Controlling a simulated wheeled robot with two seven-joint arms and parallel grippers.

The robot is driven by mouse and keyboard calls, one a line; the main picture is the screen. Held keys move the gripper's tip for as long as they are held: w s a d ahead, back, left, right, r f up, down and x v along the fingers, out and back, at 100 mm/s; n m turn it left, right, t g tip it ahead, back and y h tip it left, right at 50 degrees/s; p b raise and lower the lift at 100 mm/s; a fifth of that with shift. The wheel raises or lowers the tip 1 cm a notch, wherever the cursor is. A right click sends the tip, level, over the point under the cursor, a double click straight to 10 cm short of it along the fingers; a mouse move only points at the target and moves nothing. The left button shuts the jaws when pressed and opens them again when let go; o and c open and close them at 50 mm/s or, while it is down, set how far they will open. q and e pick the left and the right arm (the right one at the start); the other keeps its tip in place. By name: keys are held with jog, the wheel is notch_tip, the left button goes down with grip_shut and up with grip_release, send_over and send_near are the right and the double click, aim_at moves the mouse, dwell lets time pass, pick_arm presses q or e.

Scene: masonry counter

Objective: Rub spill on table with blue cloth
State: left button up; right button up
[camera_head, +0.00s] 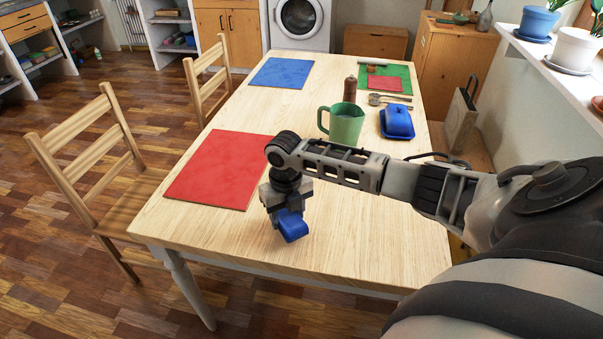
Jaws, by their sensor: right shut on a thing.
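The blue cloth (292,227) is a small folded-looking piece at the near part of the wooden table (335,235). My right gripper (285,212) is shut on it and points down, at or just above the tabletop; I cannot tell whether the cloth touches the wood. No spill shows on the visible tabletop; the gripper and arm hide part of it. My left gripper is not in view.
A red mat (215,170) lies left of the gripper. A green pitcher (345,124), a blue butter dish (397,123), a brown mill (350,90) and spoons (388,100) stand or lie farther back. A blue mat (281,73) lies at the far left. Wooden chairs (100,150) flank the left edge.

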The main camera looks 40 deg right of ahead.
jog(key=shift+r, duration=2.95)
